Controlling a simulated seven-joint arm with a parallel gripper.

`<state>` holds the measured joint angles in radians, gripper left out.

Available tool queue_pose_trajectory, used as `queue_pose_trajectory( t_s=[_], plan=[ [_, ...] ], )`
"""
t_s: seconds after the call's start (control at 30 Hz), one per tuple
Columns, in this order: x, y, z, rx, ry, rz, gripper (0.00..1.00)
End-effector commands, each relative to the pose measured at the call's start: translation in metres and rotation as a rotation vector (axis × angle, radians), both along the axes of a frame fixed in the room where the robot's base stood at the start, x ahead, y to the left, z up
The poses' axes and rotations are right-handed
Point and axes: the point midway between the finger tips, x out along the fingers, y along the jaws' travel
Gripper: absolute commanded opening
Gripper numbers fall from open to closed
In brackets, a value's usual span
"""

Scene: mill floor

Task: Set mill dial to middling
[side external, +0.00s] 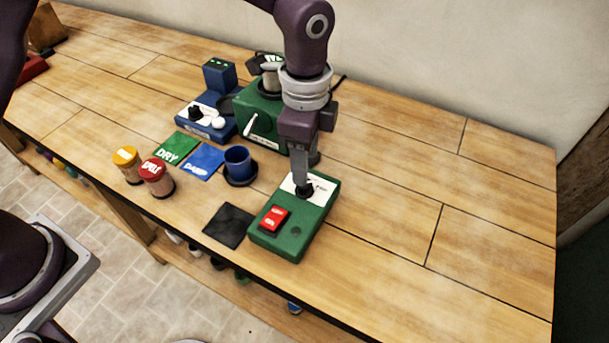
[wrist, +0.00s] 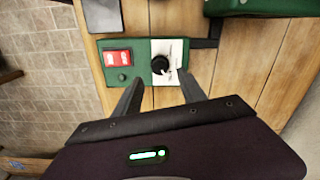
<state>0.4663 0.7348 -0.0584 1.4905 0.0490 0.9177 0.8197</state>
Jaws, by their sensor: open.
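The green control box (side external: 283,241) lies on the wooden bench, with a red rocker switch (side external: 273,219) and a white label plate at its far end. The black dial (wrist: 160,64) sits on that white plate (wrist: 171,48), with a small white pointer mark at its lower right. The plate's lettering is too small to read. My gripper (side external: 302,188) points down over the dial in the side view. In the wrist view my gripper (wrist: 160,88) is open, its two fingers apart on either side of the dial's line. I cannot tell whether either finger touches the dial.
The green mill (side external: 259,123) with a crank stands behind the box, beside a blue machine (side external: 204,116). A blue cup (side external: 237,160), green card (side external: 177,147), blue card (side external: 203,161), two lidded jars (side external: 154,178) and a black mat (side external: 228,225) lie left. The bench's right side is clear.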

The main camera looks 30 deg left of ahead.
Motion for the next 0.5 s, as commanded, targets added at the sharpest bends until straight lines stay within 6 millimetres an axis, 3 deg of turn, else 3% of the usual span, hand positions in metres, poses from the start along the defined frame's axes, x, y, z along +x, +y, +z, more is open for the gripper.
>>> queue_pose_trajectory(
  t_s=[0.23, 0.5],
  plan=[
    [-0.001, 0.001, -0.046, 0.002, 0.002, 0.004, 0.48],
    [0.0, 0.001, -0.057, 0.0, 0.0, 0.006, 0.48]
  ],
)
